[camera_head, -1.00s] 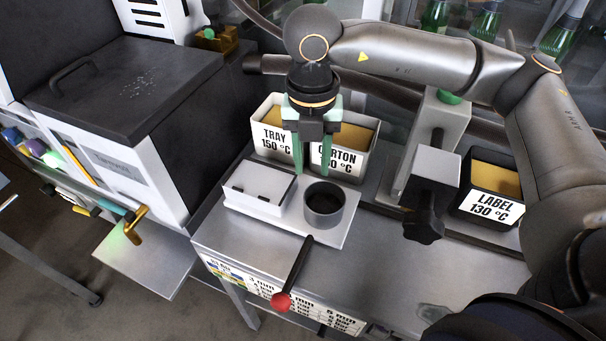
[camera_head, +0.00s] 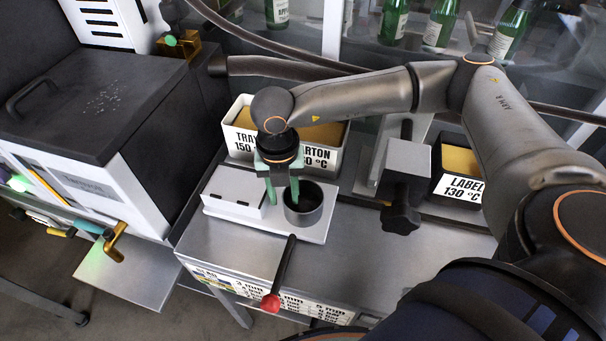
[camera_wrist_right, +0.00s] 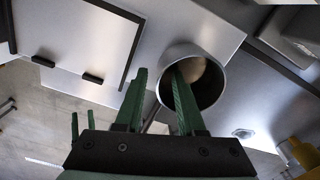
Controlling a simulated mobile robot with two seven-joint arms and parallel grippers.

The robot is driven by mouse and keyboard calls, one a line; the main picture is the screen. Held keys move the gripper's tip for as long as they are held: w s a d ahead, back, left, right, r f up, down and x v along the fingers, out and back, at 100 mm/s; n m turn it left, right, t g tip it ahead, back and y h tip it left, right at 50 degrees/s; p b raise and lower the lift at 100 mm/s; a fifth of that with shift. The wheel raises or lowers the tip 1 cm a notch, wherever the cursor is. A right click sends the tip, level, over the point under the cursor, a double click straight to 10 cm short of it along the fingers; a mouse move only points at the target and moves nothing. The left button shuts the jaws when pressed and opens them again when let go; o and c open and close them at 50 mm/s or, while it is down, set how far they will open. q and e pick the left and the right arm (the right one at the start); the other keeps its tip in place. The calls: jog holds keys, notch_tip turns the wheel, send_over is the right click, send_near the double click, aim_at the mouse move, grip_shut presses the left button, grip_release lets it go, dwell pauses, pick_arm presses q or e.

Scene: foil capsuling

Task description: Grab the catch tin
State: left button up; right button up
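The catch tin, a dark grey open-topped cup (camera_head: 310,215), stands upright on a pale plate at the front of the bench, beside a white lidded box (camera_head: 233,190). In the right wrist view its round mouth and wall (camera_wrist_right: 217,92) are seen from above. My right gripper (camera_head: 283,200) points down at the tin's left side, its green fingers (camera_wrist_right: 160,80) apart with nothing clamped between them. One finger overlaps the tin's mouth and the other is outside, left of the rim. I cannot tell how deep the first reaches.
A red-knobbed lever (camera_head: 271,302) sticks out in front of the tin. White TRAY and CARTON bins (camera_head: 240,143) stand behind, and a LABEL bin (camera_head: 461,192) to the right. A grey block with a black knob (camera_head: 401,218) is right of the tin. Bare metal bench lies front right.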

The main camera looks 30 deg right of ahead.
jog(key=shift+f, duration=0.75)
jog(key=shift+c, duration=0.3)
grip_shut()
dwell(0.5)
